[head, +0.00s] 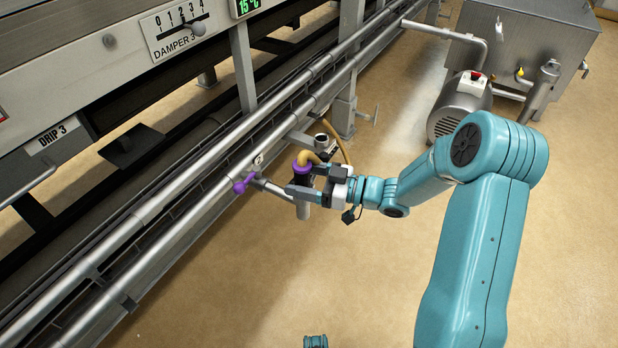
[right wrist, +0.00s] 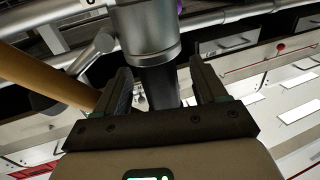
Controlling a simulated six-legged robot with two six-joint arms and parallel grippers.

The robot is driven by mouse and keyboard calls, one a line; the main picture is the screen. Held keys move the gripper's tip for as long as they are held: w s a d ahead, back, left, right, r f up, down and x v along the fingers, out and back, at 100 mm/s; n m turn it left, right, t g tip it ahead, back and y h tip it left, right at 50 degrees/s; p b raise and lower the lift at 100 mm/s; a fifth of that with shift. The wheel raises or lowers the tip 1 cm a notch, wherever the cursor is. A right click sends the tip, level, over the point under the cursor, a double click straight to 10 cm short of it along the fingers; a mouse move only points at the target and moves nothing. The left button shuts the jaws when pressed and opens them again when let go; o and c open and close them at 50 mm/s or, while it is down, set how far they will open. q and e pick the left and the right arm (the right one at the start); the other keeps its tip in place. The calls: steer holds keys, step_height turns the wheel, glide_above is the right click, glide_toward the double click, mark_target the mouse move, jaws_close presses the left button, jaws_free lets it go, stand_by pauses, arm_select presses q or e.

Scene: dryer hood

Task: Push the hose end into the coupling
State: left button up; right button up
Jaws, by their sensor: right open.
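The yellow-tan hose (head: 335,140) arches over and bends down at its end into a purple collar (head: 302,170). A grey metal cylinder, apparently the coupling (head: 303,212), stands upright below on a side pipe. My right gripper (head: 298,181) is at the collar, its fingers on either side just below it. In the right wrist view, the open right gripper (right wrist: 162,85) straddles a dark cylinder (right wrist: 157,88), with gaps visible; a grey metal cylinder (right wrist: 148,35) adjoins it above. The hose (right wrist: 45,70) passes at left. The gripper hides the joint in the head view. My left gripper is out of view.
A purple-handled lever (head: 243,184) sits left of the coupling. Long metal rails (head: 190,175) run along the machine close by. A motor (head: 460,105) and steel tank (head: 535,40) stand at the back right.

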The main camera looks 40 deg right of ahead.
steer(key=shift+s+d+r, duration=0.1)
steer(key=shift+s+d, duration=0.1)
steer(key=shift+d, duration=0.05)
steer(key=p+v, duration=0.4)
steer(key=v, duration=1.1)
steer(key=shift+s+d, duration=0.15)
steer(key=shift+s, duration=0.2)
